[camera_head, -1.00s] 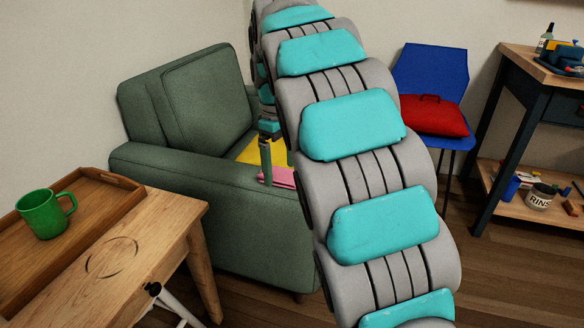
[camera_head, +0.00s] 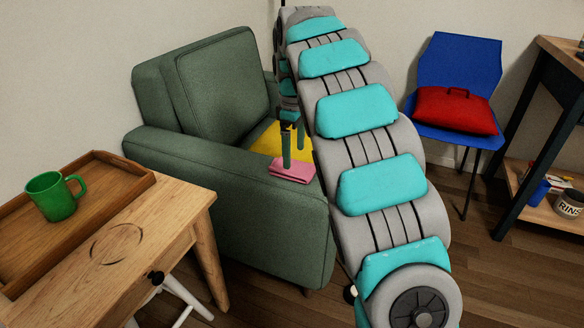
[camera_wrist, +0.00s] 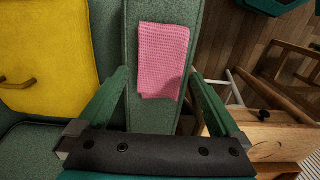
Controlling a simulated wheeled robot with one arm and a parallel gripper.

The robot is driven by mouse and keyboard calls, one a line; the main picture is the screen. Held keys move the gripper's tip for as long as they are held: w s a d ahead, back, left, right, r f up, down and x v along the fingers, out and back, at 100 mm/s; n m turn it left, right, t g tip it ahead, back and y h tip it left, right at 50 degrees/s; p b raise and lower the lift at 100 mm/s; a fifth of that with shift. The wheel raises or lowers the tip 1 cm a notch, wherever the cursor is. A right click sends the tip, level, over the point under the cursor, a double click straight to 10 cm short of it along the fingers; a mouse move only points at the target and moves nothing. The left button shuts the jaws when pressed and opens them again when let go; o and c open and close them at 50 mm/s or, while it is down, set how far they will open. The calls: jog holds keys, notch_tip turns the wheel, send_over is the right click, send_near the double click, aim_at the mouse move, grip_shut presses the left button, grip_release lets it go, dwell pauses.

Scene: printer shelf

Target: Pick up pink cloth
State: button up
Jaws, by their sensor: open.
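The pink cloth (camera_head: 292,169) lies folded flat on the near arm of the green armchair (camera_head: 240,205). In the wrist view the cloth (camera_wrist: 163,58) is a textured pink rectangle on the armrest, beyond the fingertips and between their lines. My gripper (camera_head: 293,153) is above the armrest at the cloth, with its fingers pointing down. In the wrist view my gripper (camera_wrist: 158,85) is open, its two green fingers apart with nothing between them. Whether a fingertip touches the cloth I cannot tell.
A yellow cushion (camera_head: 266,143) with a handle lies on the armchair seat beside the armrest. A wooden table (camera_head: 150,240) with a tray (camera_head: 100,215) and green mug (camera_head: 55,197) stands at left. A blue chair (camera_head: 460,65) holds a red cushion (camera_head: 455,108).

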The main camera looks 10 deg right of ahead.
aim_at(294, 164)
notch_tip(294, 164, down, 4)
jog(key=shift+s+f, duration=0.1)
jog(key=shift+f, duration=0.05)
jog(key=c, duration=1)
jog(key=shift+r, duration=0.2)
jog(key=shift+r, duration=1.65)
jog(key=s+a, duration=0.1)
jog(key=s, duration=0.4)
jog(key=s+a+r+b, duration=0.1)
jog(key=s, duration=0.4)
jog(key=s+a, duration=0.1)
jog(key=s, duration=0.4)
jog(key=shift+s+a+r+b, duration=0.2)
jog(key=shift+s+a+b, duration=0.05)
jog(key=shift+a+b, duration=0.15)
